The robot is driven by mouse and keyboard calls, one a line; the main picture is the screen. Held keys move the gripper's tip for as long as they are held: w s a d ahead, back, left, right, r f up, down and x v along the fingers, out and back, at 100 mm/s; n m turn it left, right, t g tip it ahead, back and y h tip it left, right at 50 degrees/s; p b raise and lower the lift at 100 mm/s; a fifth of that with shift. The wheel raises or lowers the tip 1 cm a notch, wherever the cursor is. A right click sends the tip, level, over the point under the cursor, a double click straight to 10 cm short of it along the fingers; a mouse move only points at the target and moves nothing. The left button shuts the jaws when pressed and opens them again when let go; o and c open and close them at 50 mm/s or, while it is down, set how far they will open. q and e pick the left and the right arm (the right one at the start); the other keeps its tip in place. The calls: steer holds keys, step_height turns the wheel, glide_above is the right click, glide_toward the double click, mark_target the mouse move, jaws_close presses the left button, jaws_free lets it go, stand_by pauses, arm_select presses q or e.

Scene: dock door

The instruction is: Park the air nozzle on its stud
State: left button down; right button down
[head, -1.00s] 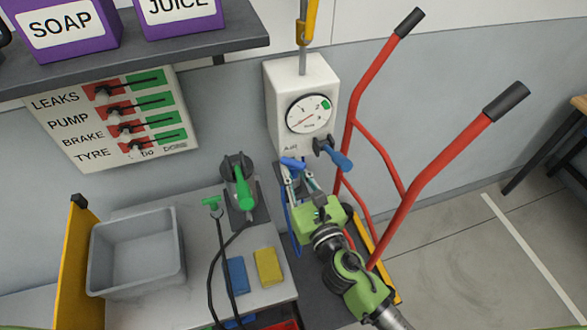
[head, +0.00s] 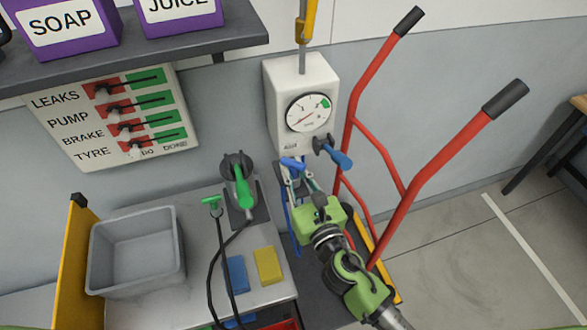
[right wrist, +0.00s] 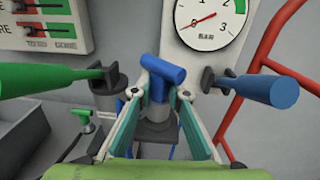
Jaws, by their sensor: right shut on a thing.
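The blue T-shaped air nozzle (head: 293,163) is between the fingertips of my right gripper (head: 301,177), which is shut on it. In the right wrist view the nozzle (right wrist: 165,76) stands upright, crossbar on top, between the two fingers of the gripper (right wrist: 162,95). A dark grey mount (right wrist: 156,132) shows just behind and below the nozzle, partly hidden by it and the fingers. I cannot tell whether this is the stud or whether the nozzle touches it. A blue hose (head: 287,213) hangs below the nozzle. My left gripper is not in view.
The white air gauge box (head: 290,85) is on the wall close above, with a blue lever (head: 336,155) at its lower right. A green lever (head: 242,187) stands left. Red hand-truck handles (head: 405,200) rise at right. A grey bin (head: 135,285) sits on the bench.

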stand_by(0.4)
steer(key=shift+f+b, duration=0.5)
steer(key=shift+f, duration=0.1)
steer(key=c, duration=2.2)
jaws_free()
steer(key=shift+c, duration=0.2)
steer(key=shift+b+v, duration=0.35)
steer(key=shift+v, duration=2.5)
steer(key=b, duration=0.2)
glide_toward(295, 178)
